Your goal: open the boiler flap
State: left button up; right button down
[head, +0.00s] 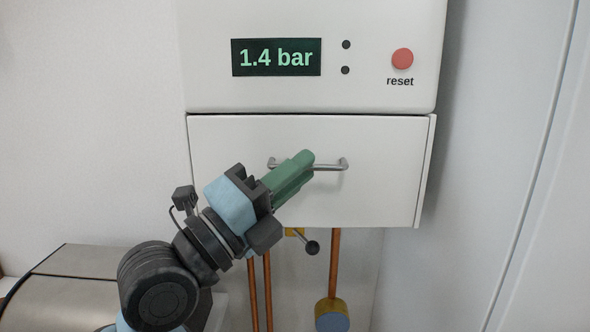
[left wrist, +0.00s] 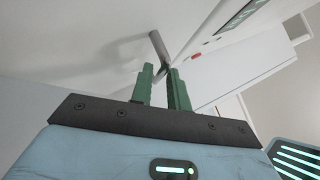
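The boiler flap (head: 235,145) is a white panel below the display part of the boiler and looks closed. A metal bar handle (head: 330,167) crosses its upper middle. My left gripper (head: 305,160) reaches up from the lower left, and its green fingers cover the left-middle part of the handle. In the left wrist view the two fingers stand apart with a gap, and the handle (left wrist: 158,46) is at their tips. Whether the bar lies fully between the fingers or touches one is unclear. My right gripper is not in view.
Above the flap are a display (head: 276,57) reading 1.4 bar and a red reset button (head: 402,58). Copper pipes (head: 335,262), a small black-knobbed lever (head: 311,247) and a yellow-blue cylinder (head: 332,315) are below. A pale wall panel (head: 510,170) stands close on the right.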

pick_arm(q)
grip_shut()
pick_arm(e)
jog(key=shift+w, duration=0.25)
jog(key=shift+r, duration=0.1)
pick_arm(q)
jog(key=shift+f, duration=0.1)
